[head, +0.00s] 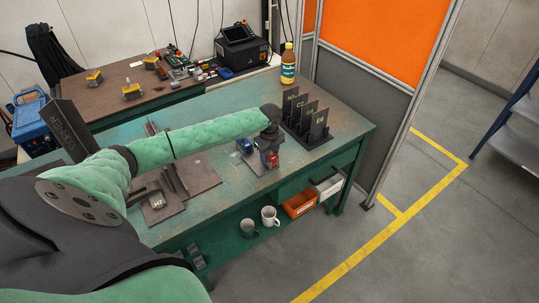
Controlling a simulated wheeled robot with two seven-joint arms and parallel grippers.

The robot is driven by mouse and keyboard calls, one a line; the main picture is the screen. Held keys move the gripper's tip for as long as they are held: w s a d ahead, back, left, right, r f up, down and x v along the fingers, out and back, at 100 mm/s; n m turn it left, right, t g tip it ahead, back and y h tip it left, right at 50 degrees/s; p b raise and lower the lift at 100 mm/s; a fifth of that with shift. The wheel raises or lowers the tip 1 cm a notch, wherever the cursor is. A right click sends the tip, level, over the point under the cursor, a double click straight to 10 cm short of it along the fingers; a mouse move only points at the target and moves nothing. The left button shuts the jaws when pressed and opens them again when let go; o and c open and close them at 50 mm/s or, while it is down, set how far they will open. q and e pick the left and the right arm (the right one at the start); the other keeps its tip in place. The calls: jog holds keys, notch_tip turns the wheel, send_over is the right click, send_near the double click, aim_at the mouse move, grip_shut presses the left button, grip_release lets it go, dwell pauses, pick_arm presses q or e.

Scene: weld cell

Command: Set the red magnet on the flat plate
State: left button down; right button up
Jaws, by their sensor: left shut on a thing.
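My left arm reaches in from the left over the green table (352,124). Its dark left gripper (270,147) points down and is shut on the red magnet (270,159), which shows just under the fingers. The red magnet is over or on a small flat plate (258,170); I cannot tell whether it touches. A blue block (244,146) is just left of the gripper on the same plate. My right gripper is not in view.
A rack of dark upright plates (306,120) and a yellow bottle (288,64) stand to the right and behind. Another plate (205,178) with dark bars lies left. Mugs (269,216) and an orange bin (300,203) are on the lower shelf.

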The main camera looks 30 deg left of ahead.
pick_arm(q)
jog(key=shift+f, duration=0.25)
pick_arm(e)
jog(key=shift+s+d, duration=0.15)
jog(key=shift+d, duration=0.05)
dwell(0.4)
pick_arm(q)
jog(key=c, duration=0.7)
grip_release()
jog(key=shift+f, duration=0.15)
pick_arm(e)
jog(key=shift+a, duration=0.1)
pick_arm(q)
notch_tip(320, 180, up, 7)
jog(key=b, duration=0.2)
jog(key=shift+f+b, duration=0.1)
jog(key=shift+b, duration=0.25)
jog(key=shift+r, duration=0.6)
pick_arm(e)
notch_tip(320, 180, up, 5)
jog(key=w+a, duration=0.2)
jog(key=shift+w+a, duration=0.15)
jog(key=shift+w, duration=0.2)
